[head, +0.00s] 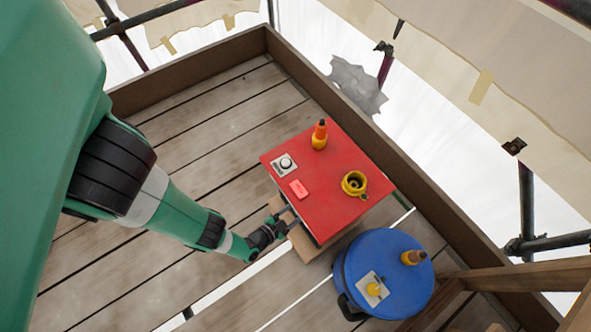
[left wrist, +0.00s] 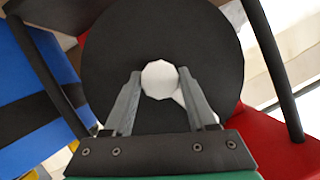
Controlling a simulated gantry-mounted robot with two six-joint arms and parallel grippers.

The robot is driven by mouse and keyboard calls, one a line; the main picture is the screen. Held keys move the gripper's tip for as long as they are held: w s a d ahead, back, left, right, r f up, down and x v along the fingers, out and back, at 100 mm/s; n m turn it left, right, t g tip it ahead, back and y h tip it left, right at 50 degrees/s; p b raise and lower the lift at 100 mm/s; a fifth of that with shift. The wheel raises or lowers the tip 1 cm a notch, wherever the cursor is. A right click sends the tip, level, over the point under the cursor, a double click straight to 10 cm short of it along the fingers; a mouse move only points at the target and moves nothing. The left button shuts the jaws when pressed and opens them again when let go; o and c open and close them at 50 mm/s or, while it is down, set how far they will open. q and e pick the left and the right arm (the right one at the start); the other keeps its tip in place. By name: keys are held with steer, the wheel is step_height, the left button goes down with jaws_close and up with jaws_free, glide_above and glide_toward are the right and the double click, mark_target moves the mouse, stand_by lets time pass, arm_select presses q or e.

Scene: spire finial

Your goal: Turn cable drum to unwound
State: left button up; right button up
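In the left wrist view a large black disc (left wrist: 105,50), which appears to be the cable drum's face, fills the middle. A pale many-sided hub (left wrist: 159,79) sticks out at its centre, with a white piece running down and right from it. My left gripper (left wrist: 160,73) is open, with its two fingertips on either side of the hub; I cannot tell whether they touch it. In the head view my left gripper (head: 286,218) is at the left front side of the red table; the drum is not clearly seen there. My right gripper is not in view.
A blue round-topped container (head: 390,255) stands close by. Plank floor (head: 205,120) is clear behind.

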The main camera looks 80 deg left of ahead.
arm_select(q)
steer(key=o, duration=0.4)
steer(key=shift+d, duration=0.1)
steer(key=p+v, duration=0.4)
steer(key=v, duration=0.7)
steer(key=shift+s+r, duration=0.1)
steer(key=shift+s, duration=0.15)
stand_by(0.3)
